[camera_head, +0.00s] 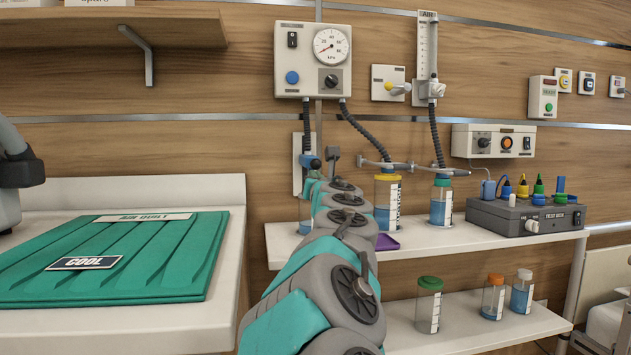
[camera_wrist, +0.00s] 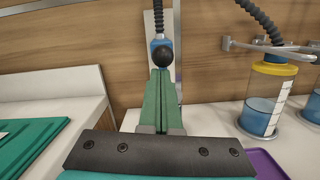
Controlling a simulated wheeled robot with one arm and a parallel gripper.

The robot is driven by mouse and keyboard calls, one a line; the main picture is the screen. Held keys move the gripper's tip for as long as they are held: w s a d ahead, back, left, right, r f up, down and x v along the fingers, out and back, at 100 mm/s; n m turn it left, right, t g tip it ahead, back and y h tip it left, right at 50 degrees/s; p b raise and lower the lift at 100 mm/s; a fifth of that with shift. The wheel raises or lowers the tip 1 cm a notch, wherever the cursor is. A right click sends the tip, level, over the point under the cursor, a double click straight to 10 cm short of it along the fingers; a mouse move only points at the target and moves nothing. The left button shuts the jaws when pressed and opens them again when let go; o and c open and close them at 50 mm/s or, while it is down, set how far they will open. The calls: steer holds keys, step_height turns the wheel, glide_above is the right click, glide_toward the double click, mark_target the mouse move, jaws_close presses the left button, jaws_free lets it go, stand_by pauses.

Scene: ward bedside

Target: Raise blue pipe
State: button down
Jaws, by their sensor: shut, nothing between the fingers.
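A blue part at the lower end of the left black hose, which I take to be the blue pipe, shows in the wrist view (camera_wrist: 156,44) and in the head view (camera_head: 309,161). It stands upright before a pale wall plate. My gripper (camera_wrist: 161,74) is shut and empty. Its green fingers point at the blue part, and the tips sit just below it. A black ball (camera_wrist: 164,56) covers part of the blue in the wrist view. I cannot tell whether the fingertips touch anything. My arm hides the lower part of this spot in the head view.
A yellow-lidded jar (camera_head: 387,205) and a teal-lidded jar (camera_head: 441,205) stand right on the shelf (camera_head: 470,238), under a metal rail. A purple tray (camera_head: 387,243) lies near my arm. A grey box (camera_head: 525,217) is farther right. A green quilt (camera_head: 130,250) lies left.

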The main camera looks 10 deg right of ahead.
mark_target(316, 157)
step_height(316, 157, up, 4)
steer(key=shift+r+p, duration=0.15)
steer(key=shift+p, duration=1.1)
